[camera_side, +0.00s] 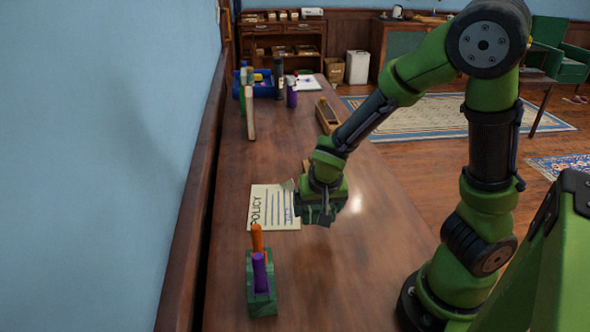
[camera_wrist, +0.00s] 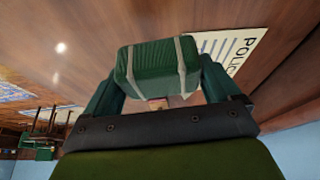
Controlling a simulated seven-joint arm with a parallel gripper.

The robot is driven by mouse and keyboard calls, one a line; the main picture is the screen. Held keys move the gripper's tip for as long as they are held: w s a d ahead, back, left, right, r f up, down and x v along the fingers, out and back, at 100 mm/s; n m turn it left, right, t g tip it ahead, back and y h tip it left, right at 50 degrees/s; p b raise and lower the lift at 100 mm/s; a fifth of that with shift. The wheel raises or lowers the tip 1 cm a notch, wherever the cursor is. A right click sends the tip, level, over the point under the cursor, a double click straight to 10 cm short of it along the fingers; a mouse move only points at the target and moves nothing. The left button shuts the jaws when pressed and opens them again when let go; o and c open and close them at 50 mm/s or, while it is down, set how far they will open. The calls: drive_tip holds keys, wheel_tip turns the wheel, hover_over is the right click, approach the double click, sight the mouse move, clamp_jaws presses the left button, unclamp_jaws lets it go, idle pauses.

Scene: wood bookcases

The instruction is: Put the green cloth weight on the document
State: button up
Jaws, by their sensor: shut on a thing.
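The green cloth weight (camera_wrist: 154,68) is a dark green block with pale straps, seen in the wrist view between my fingers. My gripper (camera_wrist: 165,95) is shut on it. In the side view my gripper (camera_side: 318,212) is over the table at the right edge of the document, and the weight there is mostly hidden by the gripper. The document (camera_side: 268,208) is a cream sheet marked POLICY, lying flat on the table. It also shows in the wrist view (camera_wrist: 232,48), to the right of and behind the weight. I cannot tell the weight's height above the table.
A green holder (camera_side: 262,298) with an orange and a purple upright piece stands in front of the document. A wooden box (camera_side: 327,115) lies farther back. Upright books (camera_side: 249,105) and a purple bottle (camera_side: 292,93) stand at the back left. The table's (camera_side: 375,265) right front is clear.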

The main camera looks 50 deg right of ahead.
drive_tip(key=w, duration=0.5)
drive_tip(key=w+d+f, duration=0.1)
drive_tip(key=w, duration=0.4)
drive_tip(key=w+d, duration=0.1)
drive_tip(key=w, duration=0.4)
drive_tip(key=shift+w+f, duration=0.1)
drive_tip(key=shift+f, duration=0.1)
drive_tip(key=shift+w+f, duration=0.25)
drive_tip(key=shift+f, duration=1.5)
drive_tip(key=shift+f, duration=0.15)
drive_tip(key=o, duration=1.2)
